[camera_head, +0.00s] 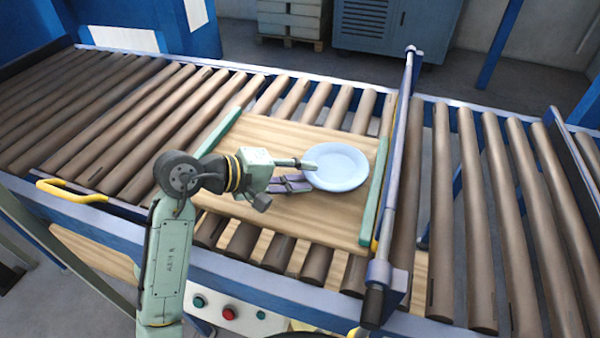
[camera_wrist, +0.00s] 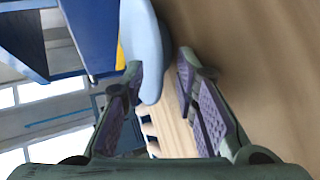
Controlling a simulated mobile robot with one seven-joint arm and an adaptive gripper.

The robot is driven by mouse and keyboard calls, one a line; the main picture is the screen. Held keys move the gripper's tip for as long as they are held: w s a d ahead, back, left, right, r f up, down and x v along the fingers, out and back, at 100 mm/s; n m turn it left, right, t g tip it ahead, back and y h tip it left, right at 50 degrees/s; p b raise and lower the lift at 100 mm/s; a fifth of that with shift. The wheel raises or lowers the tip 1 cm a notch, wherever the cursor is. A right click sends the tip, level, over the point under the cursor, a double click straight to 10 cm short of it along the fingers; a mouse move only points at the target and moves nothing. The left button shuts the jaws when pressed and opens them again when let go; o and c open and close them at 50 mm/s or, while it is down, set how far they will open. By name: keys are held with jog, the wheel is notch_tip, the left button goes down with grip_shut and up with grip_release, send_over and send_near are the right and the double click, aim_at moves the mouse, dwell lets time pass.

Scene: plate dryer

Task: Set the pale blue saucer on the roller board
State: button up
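The pale blue saucer (camera_head: 345,165) lies face up and about level over the right part of the wooden roller board (camera_head: 270,145). Whether it rests fully on the wood is hard to tell. My gripper (camera_head: 307,176) is at the saucer's left rim, its fingers pointing right. In the wrist view my gripper (camera_wrist: 160,66) has its purple-padded fingers apart. The saucer's rim (camera_wrist: 149,60) shows between them, close to the left finger. A gap with wood (camera_wrist: 240,60) behind it shows between the rim and the right finger.
Brown rollers (camera_head: 490,210) run on both sides of the board. A blue-grey bar (camera_head: 401,150) crosses the conveyor just right of the saucer. Green strips (camera_head: 375,200) edge the board. A control box with buttons (camera_head: 229,313) sits at the front.

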jog(key=shift+a, duration=0.1)
jog(key=b+v, duration=0.1)
jog(key=v, duration=1.1)
jog(key=shift+b, duration=0.4)
